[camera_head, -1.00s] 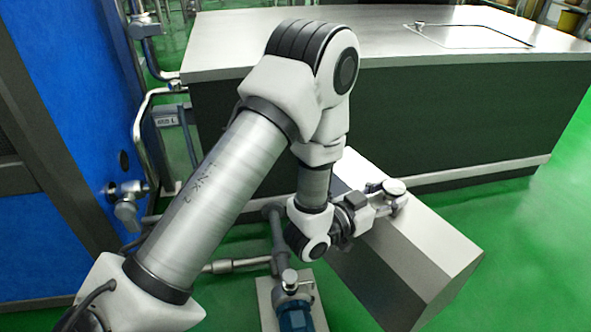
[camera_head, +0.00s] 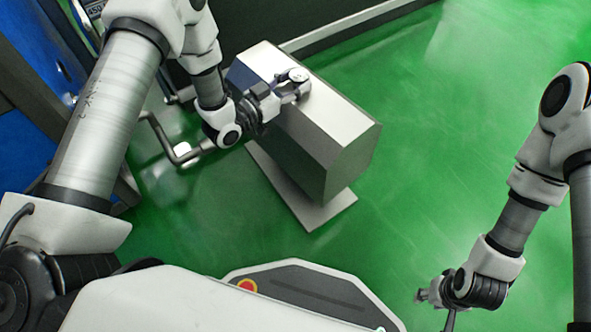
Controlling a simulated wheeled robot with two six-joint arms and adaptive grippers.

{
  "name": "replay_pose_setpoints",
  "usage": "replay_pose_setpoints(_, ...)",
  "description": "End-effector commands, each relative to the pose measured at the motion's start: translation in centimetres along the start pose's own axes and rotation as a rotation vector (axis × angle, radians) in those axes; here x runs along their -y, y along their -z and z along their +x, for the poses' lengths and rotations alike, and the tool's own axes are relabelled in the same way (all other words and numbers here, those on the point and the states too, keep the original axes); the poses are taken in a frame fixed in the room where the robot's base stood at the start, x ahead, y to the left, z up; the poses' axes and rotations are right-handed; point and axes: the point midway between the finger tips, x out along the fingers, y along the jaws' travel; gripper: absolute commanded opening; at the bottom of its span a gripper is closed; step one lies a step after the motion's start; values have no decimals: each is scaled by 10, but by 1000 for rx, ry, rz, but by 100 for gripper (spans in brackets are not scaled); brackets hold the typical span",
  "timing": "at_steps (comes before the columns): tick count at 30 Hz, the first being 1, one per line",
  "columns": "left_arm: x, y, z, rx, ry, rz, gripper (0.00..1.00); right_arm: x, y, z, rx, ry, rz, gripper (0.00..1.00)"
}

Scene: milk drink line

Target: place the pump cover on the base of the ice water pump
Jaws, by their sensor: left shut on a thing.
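The pump cover (camera_head: 325,130), a long metal box with sloped sides and a round knob on top, is in the middle of the head view. My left gripper (camera_head: 295,88) is shut on its knob at the far end. A pale flat base plate (camera_head: 330,213) shows under the cover, along its near and left edges. I cannot tell whether the cover rests on the plate or hangs just above it. The pump itself is not visible. My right gripper (camera_head: 428,295) is low at the right, away from the cover; its opening is unclear.
A pipe (camera_head: 160,138) runs left of the cover, close to my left arm. Blue equipment (camera_head: 45,45) stands at the far left, and a dark counter side (camera_head: 270,22) is behind. The green floor (camera_head: 440,150) right of the cover is clear.

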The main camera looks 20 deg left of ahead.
Motion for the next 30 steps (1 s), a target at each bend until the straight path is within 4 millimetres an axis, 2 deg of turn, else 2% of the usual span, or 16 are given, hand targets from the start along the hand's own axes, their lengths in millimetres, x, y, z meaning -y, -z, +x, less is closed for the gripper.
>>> replay_pose_setpoints(1, 2, -18, 2, -2, -27, 4, 0, 0, 0, 6, 0, 0, 0, 40)
replay_pose_setpoints(3, 2, -36, 2, 1, -64, 9, 0, 0, 0, 8, -1, 0, 0, 40)
replay_pose_setpoints(8, 2, -60, 2, 5, -108, 17, 0, 0, 0, 13, -1, 0, 0, 40)
replay_pose_setpoints(15, 2, -104, 1, 6, -112, 18, 0, 0, 0, 38, -1, 0, 1, 40)
replay_pose_setpoints(20, 3, -120, 1, 6, -112, 18, 0, -1, 1, 46, -2, 0, 3, 40)
replay_pose_setpoints(25, 3, -153, 1, 7, -112, 18, 0, -1, 2, 66, -5, -1, 7, 40)
replay_pose_setpoints(30, 3, -156, 1, 5, -112, 19, 0, -1, 2, 66, -6, -1, 9, 40)
